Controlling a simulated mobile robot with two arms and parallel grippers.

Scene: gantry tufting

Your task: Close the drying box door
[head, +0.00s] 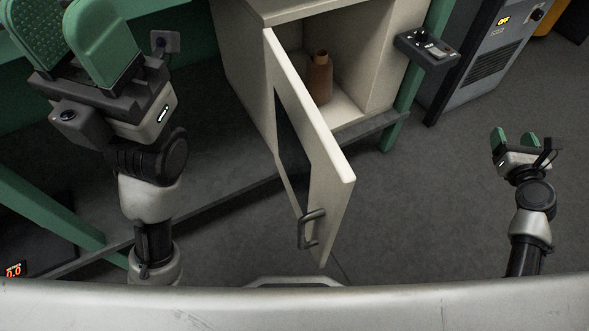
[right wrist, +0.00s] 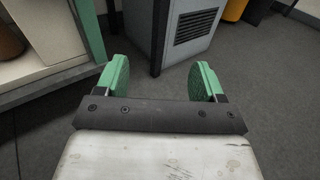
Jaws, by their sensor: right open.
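The drying box (head: 240,75) is a cream cabinet at top centre of the head view. Its door (head: 325,180) stands wide open, swung out toward me from the left side of the opening. A grey bar handle (head: 303,229) is near the door's free lower end. My right gripper (head: 515,141) is open and empty, to the right of the door and well apart from it. It also shows in the right wrist view (right wrist: 160,78). My left gripper (head: 72,45) is open and empty at upper left, left of the door and apart from it.
A brown bottle (head: 319,77) stands inside the box. A green post (head: 408,95) with a small control panel (head: 427,48) is right of the opening. A grey cabinet (head: 487,60) stands farther right. Grey floor lies free between door and right arm.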

